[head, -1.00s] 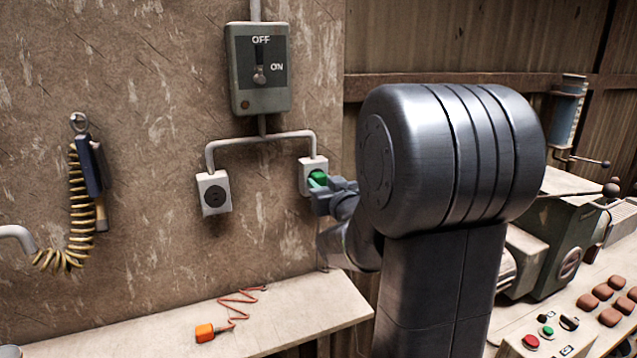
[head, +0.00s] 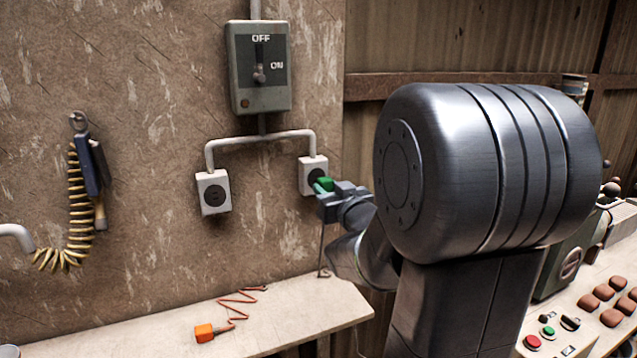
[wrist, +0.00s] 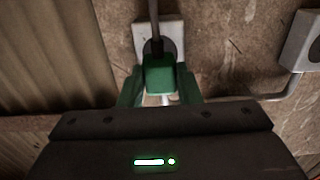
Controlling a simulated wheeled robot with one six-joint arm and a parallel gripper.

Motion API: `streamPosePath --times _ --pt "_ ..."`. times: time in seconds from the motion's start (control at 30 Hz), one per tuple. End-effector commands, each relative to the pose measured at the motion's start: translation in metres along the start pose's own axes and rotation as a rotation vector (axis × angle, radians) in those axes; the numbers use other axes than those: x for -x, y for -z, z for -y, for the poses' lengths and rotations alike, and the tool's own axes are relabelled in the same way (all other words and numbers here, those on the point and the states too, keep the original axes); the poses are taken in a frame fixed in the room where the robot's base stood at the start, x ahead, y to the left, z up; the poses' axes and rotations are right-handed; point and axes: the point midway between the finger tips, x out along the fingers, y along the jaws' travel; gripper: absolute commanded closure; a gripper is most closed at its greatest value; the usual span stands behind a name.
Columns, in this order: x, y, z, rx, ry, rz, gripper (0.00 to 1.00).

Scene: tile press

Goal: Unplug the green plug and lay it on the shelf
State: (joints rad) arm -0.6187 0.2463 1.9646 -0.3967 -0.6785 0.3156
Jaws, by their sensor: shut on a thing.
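My gripper (head: 328,192) is shut on the green plug (head: 325,184), in front of the right wall socket (head: 308,165). The plug also shows between the fingers in the wrist view (wrist: 160,76). The socket's dark round face shows behind the plug, which looks drawn out from it; the wrist view does not clearly show the gap. A dark cord (wrist: 152,20) runs from the plug and hangs below it in the head view. The pale shelf (head: 310,312) runs along the wall, lower down.
An orange plug (head: 204,333) with a coiled cord lies on the shelf. The left socket (head: 213,191) is empty. A switch box (head: 259,68) is above, its knob low, away from OFF. The shelf's right part is bare. A press with buttons (head: 533,342) stands at right.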

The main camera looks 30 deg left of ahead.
Motion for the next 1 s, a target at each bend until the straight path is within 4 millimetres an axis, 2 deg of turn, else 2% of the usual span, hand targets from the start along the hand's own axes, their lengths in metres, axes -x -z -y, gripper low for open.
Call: streamPosePath --times 0.6,1.0 --pt "0.024 0.001 0.000 0.001 0.000 -0.002 1.00" --pt "0.025 -0.001 0.000 0.001 0.000 -0.001 1.00"
